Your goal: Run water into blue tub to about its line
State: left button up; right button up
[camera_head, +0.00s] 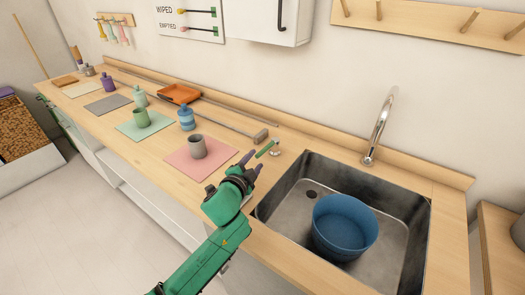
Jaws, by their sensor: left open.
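The blue tub (345,228) stands upright in the metal sink (408,212), right of the drain hole. Its inside looks blue and I cannot make out a line or any water in it. The curved chrome tap (381,126) rises behind the sink, and no stream shows from it. A small fitting with a green lever (265,149) stands at the sink's back left corner. My right gripper is not in view.
Left along the wooden counter (238,205) are a grey cup (197,147) on a pink mat (220,151), a blue striped bottle (186,118), a green cup (141,117) and an orange tray (179,94). A long-handled tool (259,136) lies along the back.

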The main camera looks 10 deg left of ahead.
aim_at(260, 156)
pick_arm(q)
jog(key=x, duration=0.6)
jog(key=shift+w+f, duration=0.25)
jog(key=shift+w, duration=0.55)
jog(key=c, duration=0.7)
grip_shut()
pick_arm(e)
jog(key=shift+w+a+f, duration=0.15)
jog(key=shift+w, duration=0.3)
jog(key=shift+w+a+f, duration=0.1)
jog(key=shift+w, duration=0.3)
pick_arm(q)
jog(key=shift+f, duration=0.15)
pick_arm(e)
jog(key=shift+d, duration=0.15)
